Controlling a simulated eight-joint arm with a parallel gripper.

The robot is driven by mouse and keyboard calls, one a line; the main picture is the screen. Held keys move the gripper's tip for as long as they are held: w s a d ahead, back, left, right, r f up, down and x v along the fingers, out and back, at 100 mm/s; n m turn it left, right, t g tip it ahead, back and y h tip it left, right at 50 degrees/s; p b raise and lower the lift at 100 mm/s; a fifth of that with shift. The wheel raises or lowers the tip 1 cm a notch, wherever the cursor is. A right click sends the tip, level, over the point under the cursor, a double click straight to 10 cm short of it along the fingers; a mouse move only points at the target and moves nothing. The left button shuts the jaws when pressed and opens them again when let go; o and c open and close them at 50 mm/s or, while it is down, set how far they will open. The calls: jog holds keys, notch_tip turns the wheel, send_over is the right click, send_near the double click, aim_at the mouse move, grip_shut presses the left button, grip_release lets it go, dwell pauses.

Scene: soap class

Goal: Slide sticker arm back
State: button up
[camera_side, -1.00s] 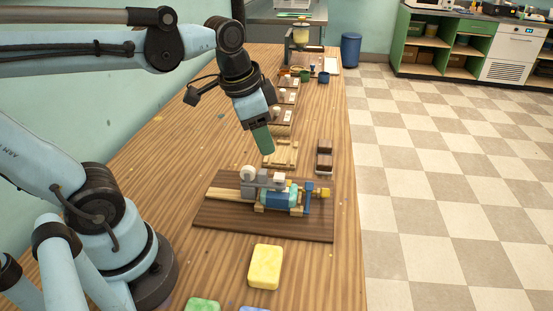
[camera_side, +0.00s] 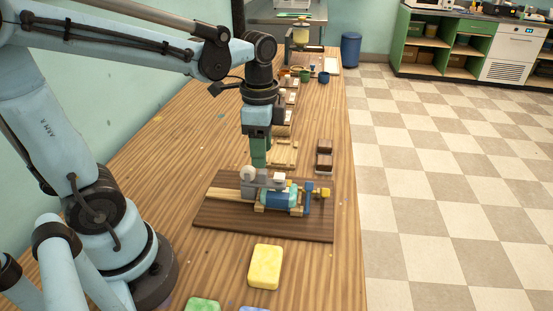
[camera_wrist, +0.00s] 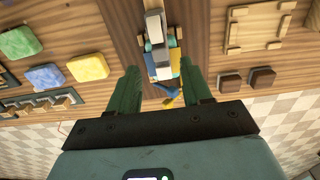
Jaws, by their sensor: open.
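The sticker device stands on a dark brown board (camera_side: 220,224). My gripper (camera_side: 259,165) points straight down just above or behind the grey arm; contact cannot be told. In the wrist view, its two green fingers (camera_wrist: 160,90) are spread apart, with the device's grey and white arm (camera_wrist: 154,30) visible between and beyond them. Nothing is held.
A yellow soap bar (camera_side: 265,267) lies in front of the board, with green (camera_side: 203,304) and blue pieces at the bottom edge. A light wooden frame (camera_side: 284,153) and two brown blocks (camera_side: 324,155) lie behind the board. The table's right edge is close to the board.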

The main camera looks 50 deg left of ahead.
aim_at(262, 171)
jog(key=shift+f, duration=2.4)
jog(key=shift+c, duration=0.2)
grip_shut()
